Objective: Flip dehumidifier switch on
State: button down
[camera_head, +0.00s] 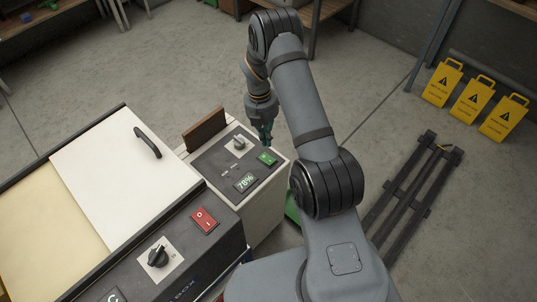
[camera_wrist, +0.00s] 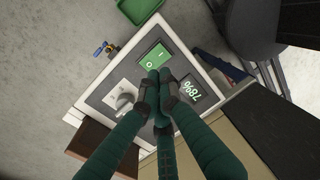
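The dehumidifier (camera_head: 265,205) is a pale box with a dark sloped top panel. The panel carries a green rocker switch (camera_head: 267,159), a 78% display (camera_head: 245,182) and a grey knob (camera_head: 239,142). In the wrist view the green switch (camera_wrist: 155,57) shows I and O marks; which side is pressed I cannot tell. My gripper (camera_head: 266,140) is just above the panel, by the switch. In the wrist view its green fingers (camera_wrist: 160,76) come together at the tips, empty, over the switch's lower edge. Whether they touch it is unclear. They hide part of the panel.
A larger machine with a white lid (camera_head: 125,175), a red switch (camera_head: 204,220) and a black knob (camera_head: 158,256) stands close at the left. A brown board (camera_head: 205,129) rises behind the dehumidifier. Yellow signs (camera_head: 470,100) and a dark rack (camera_head: 410,190) are at the right.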

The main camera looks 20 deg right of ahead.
aim_at(267, 159)
jog(key=f, duration=0.8)
jog(key=shift+s+d+f, duration=0.1)
jog(key=shift+s+d, duration=0.1)
jog(key=shift+s, duration=0.2)
jog(key=shift+s+d+f+b, duration=0.1)
jog(key=shift+s+f+b, duration=0.05)
jog(key=shift+f+b, duration=0.15)
jog(key=shift+s+d+f+b, duration=0.1)
jog(key=shift+s+f+b, duration=0.05)
jog(key=shift+f, duration=0.25)
jog(key=shift+r, duration=0.35)
jog(key=shift+f, duration=0.1)
jog(key=shift+a, duration=0.1)
jog(key=shift+w, duration=0.1)
jog(key=shift+w+a, duration=0.4)
jog(key=shift+w, duration=0.3)
